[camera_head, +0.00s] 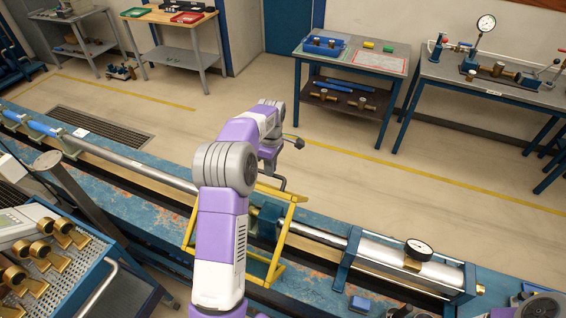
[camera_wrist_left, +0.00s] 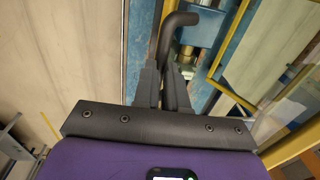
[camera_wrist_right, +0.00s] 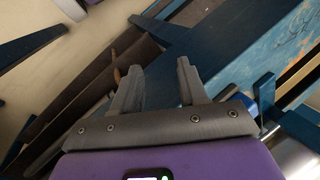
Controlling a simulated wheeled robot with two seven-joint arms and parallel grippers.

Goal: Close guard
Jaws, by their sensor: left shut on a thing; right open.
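The guard (camera_head: 286,226) is a yellow-edged frame around the blue clamp block on the long bench. It stands tilted, with clear-looking panels, and is partly hidden by my left arm. Its yellow edge also shows in the left wrist view (camera_wrist_left: 229,42). My left gripper (camera_head: 271,168) is at the guard's far upper side. In the left wrist view its fingers (camera_wrist_left: 172,82) are shut on a black bent handle (camera_wrist_left: 171,35). My right gripper (camera_wrist_right: 157,78) is open and empty, with blurred brown and blue parts beyond it.
A steel pipe (camera_head: 150,171) runs along the blue bench into the guard area. A cylinder with a gauge (camera_head: 418,250) lies to the right. A tray of brass fittings (camera_head: 98,268) stands at lower left. The floor behind the bench is clear.

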